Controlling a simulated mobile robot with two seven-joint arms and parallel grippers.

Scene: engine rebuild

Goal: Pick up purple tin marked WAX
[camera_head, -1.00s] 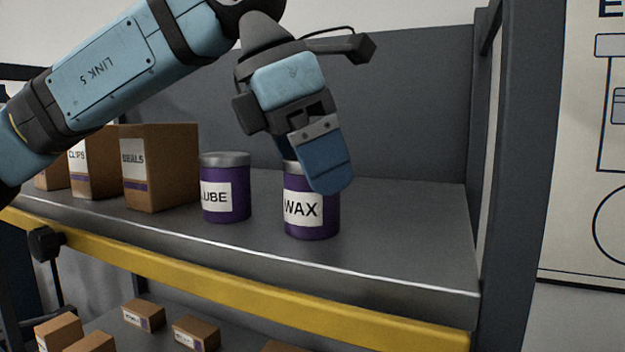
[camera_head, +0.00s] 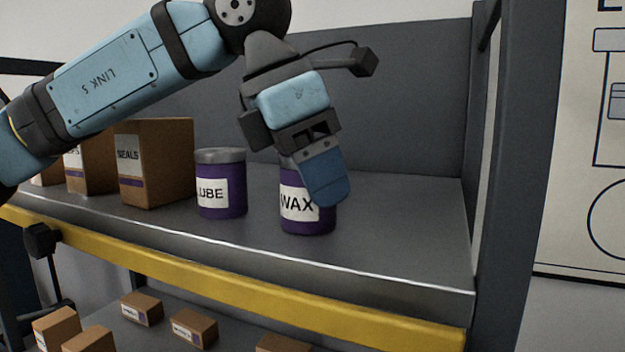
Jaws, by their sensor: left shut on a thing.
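The purple tin marked WAX (camera_head: 298,222) stands upright on the upper grey shelf, right of the other tin. My left gripper (camera_head: 318,182) comes down on it from above and is shut on it. One blue finger covers the right part of the tin's front and part of its label. The tin's top and the other finger are mostly hidden. The tin appears to rest on the shelf. My right gripper is not in view.
A purple tin (camera_head: 221,203) with a label ending in UBE stands close on the left. A SEALS box (camera_head: 165,165) and more boxes stand farther left. The shelf (camera_head: 400,245) right of the WAX tin is clear, up to a dark post (camera_head: 515,150). Small boxes lie below.

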